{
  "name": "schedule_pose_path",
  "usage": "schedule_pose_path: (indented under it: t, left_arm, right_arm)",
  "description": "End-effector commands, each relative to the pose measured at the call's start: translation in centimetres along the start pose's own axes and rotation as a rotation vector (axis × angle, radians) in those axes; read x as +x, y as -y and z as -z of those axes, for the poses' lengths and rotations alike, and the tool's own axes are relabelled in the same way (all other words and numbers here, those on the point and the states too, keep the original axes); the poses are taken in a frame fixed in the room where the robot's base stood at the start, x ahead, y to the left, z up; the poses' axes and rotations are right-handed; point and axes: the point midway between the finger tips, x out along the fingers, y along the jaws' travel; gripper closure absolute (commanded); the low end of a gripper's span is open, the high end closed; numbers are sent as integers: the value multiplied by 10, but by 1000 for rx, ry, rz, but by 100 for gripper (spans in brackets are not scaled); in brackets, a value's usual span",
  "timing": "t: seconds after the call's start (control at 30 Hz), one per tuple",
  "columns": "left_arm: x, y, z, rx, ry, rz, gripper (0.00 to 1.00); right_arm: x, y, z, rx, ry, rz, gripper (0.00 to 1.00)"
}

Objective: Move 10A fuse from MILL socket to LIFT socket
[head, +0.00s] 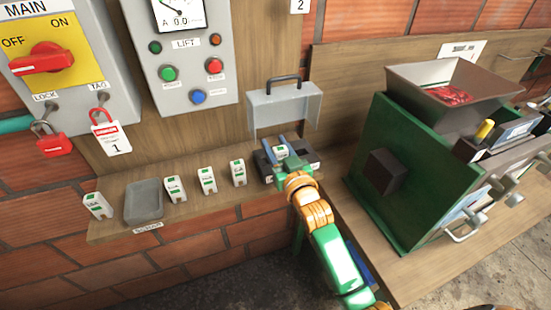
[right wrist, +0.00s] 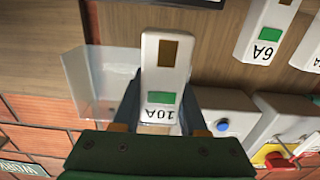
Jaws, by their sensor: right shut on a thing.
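My right gripper (head: 279,150) is shut on a white fuse, the 10A fuse (right wrist: 166,72), whose 10A label and green patch show between the fingers in the right wrist view. In the head view the gripper is at the black fuse block (head: 306,162) on the shelf, with the fuse's white body (head: 281,152) between the fingers. Whether the fuse sits in a socket or is just above one, I cannot tell. The gripper hides much of the block, and no MILL or LIFT socket label is readable there. My left gripper is not in view.
A grey handled cover (head: 284,108) stands raised behind the block. Several spare fuses (head: 207,181) and a grey scrap tray (head: 143,202) line the shelf to the left. The LIFT panel (head: 190,48) hangs above. A green machine (head: 400,180) stands close on the right.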

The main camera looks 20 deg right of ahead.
Motion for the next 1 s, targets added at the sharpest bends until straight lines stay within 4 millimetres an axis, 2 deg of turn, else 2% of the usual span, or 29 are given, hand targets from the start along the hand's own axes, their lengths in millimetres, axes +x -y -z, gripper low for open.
schedule_pose_path:
  t: [0.2, 0.43, 0.63, 1.0]
  left_arm:
    - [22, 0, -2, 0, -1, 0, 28]
    - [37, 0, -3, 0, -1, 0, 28]
    - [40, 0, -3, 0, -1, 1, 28]
    - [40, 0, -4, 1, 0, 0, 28]
  right_arm:
    - [31, 0, -6, 1, -3, 1, 100]
    - [55, 1, -6, 0, -2, 1, 100]
    - [63, 1, -5, 0, 0, 1, 100]
    - [64, -2, -8, 0, 0, 1, 100]
